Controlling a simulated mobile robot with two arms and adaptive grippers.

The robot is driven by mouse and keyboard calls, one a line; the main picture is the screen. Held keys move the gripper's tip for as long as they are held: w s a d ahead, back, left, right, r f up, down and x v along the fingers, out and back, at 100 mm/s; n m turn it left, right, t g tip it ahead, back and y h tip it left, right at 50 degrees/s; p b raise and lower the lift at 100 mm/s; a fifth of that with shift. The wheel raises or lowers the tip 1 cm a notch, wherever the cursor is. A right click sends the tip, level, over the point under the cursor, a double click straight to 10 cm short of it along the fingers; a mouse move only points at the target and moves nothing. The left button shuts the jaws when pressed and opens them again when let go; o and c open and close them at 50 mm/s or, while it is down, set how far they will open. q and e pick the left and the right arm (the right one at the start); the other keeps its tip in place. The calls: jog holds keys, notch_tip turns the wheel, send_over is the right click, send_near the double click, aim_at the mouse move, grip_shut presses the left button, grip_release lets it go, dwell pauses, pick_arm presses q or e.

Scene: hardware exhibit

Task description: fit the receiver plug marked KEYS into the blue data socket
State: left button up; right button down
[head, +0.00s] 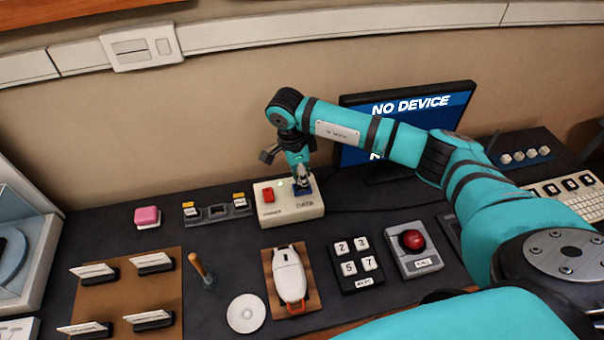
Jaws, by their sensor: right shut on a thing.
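A cream box (277,213) on the dark bench has a red part on its left and the blue data socket (307,191) on its right, above the lettering DATA. My right gripper (301,178) points down directly over the blue socket, shut on a small plug that it largely hides. I cannot read the plug's marking or tell how deep it sits in the socket. A rack (217,214) left of the box holds two yellow-labelled plugs at its ends, with a bare middle place. Their labels are too small to read. My left gripper is out of view.
A monitor (437,108) reading NO DEVICE stands behind my right arm. In front of the box are a white mouse-like device (290,274), a number keypad (345,278) and a red-button unit (413,262).

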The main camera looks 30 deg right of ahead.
jog(key=shift+f+b, duration=0.45)
jog(key=shift+f, duration=0.1)
jog(key=c, duration=0.7)
grip_release()
jog(key=shift+r+p, duration=2)
jog(key=shift+r, duration=1.55)
jog(key=shift+f, duration=0.1)
